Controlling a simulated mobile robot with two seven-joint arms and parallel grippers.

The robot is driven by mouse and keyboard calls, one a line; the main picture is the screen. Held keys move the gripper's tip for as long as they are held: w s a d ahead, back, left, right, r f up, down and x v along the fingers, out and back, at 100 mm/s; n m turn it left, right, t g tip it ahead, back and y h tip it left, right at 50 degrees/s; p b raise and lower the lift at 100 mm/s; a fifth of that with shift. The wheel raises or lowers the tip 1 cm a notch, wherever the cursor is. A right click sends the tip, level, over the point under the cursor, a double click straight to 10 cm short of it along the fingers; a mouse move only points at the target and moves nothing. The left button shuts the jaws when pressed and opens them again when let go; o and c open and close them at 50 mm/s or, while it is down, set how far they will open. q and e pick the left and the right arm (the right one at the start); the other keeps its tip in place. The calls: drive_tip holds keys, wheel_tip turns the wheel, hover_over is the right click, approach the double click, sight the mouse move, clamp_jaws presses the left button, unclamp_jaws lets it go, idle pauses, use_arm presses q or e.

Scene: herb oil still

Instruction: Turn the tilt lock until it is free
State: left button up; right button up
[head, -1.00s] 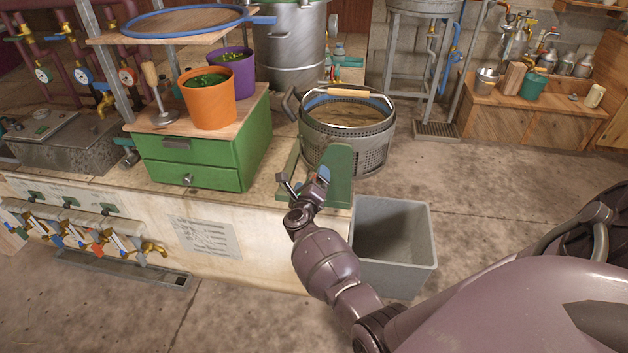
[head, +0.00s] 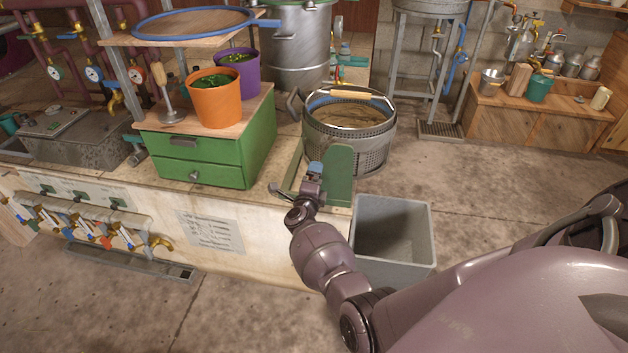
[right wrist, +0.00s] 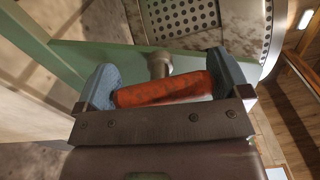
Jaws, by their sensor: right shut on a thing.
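The tilt lock shows in the right wrist view as a red handle (right wrist: 168,88) on a short metal stem (right wrist: 159,64) at a green upright plate. My right gripper (right wrist: 166,80) has its two blue-grey fingers at the ends of this handle, shut on it. In the head view my right gripper (head: 314,170) is at the green bracket (head: 339,172) on the front corner of the bench, and hides the lock handle there. The perforated metal basket (head: 374,158) with a wooden-gripped bail stands just behind the bracket. My left gripper is out of view.
A grey open bin (head: 393,262) stands on the floor right of the bench end, close to my right arm. A green drawer box (head: 210,160) with an orange pot (head: 216,104) and a purple pot (head: 246,80) stands left on the bench. The floor at right is clear.

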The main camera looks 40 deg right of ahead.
idle(0.4)
drive_tip(key=o, duration=0.5)
drive_tip(key=shift+o, duration=0.2)
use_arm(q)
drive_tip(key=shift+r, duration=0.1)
use_arm(e)
drive_tip(key=shift+s+a, duration=0.1)
